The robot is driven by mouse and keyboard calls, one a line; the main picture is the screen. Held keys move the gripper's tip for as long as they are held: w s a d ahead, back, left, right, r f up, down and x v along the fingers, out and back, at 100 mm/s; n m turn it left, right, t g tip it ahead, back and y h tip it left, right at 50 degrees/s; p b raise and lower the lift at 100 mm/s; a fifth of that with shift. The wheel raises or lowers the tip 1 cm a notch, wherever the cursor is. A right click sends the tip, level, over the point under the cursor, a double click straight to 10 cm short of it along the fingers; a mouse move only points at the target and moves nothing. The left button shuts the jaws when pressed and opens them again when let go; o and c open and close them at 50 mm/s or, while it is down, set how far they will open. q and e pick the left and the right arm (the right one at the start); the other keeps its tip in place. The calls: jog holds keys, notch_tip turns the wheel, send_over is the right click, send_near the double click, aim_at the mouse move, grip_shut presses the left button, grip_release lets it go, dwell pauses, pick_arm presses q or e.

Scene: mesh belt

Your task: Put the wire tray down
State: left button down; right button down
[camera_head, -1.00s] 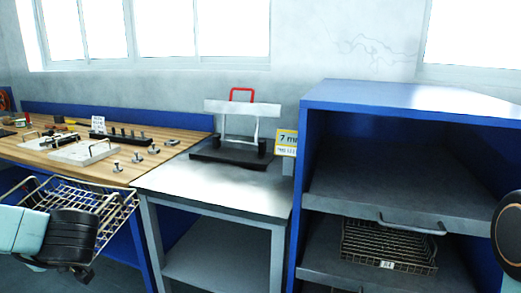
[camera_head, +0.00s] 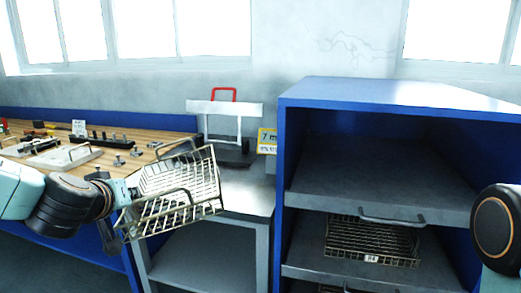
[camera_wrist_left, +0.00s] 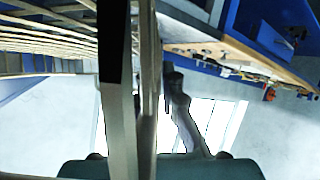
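The wire tray (camera_head: 178,193) hangs tilted in the air in front of the wooden workbench and the grey table in the head view. My left gripper (camera_head: 133,190) is shut on its near left side, partly hidden by the tray's wires. In the left wrist view the tray's wires (camera_wrist_left: 45,40) fill the upper left, beside the dark finger. Of my right arm only a round joint shows at the right edge; its gripper is out of view.
A grey table (camera_head: 246,190) holds a stand with a red handle (camera_head: 223,95). A blue shelf unit (camera_head: 290,150) stands right; its upper shelf (camera_head: 370,185) is empty, and another wire tray (camera_head: 372,236) sits on the shelf below. The workbench (camera_head: 150,150) carries several small parts.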

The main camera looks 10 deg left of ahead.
aim_at(181, 223)
pick_arm(q)
jog(key=s+d+f+m+h, duration=0.1)
jog(key=d+f+m+h, duration=0.1)
jog(key=d+m+h, duration=0.35)
jog(key=s+d+f+m+h, duration=0.1)
jog(key=d+f+m+h, duration=0.15)
jog(key=d, duration=0.55)
jog(key=s+d+f+m+g+h, duration=0.4)
jog(key=s+d+f+m+h, duration=0.1)
jog(key=s+f, duration=0.4)
jog(key=shift+s+d+m+g, duration=0.15)
jog(key=shift+d+m+g, duration=0.25)
jog(key=shift+d, duration=0.4)
jog(key=shift+r+h, duration=0.1)
jog(key=shift+h, duration=0.2)
